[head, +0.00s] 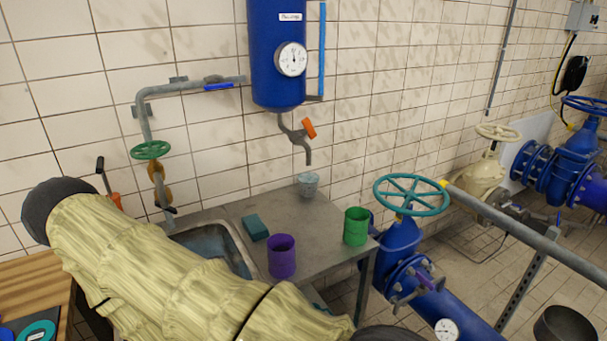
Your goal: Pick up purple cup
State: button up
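The purple cup (282,256) stands upright on the grey metal sink counter (240,211), near its front edge and to the right of the basin. My arm, in a pale yellow sleeve, crosses the lower left of the head view, in front of the sink. The arm passes just left of and below the cup in the picture. My gripper is not visible in this view, so its state and its distance from the cup do not show.
A green cup (356,226) stands right of the purple cup. A teal sponge (255,227) lies behind it, and a pale speckled cup (308,184) stands at the back. The sink basin (207,241) is at left. Blue pipework with a teal handwheel (411,195) borders the counter's right side.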

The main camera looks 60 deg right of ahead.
aim_at(281, 248)
jog(key=k, duration=0.35)
jog(key=z, duration=0.7)
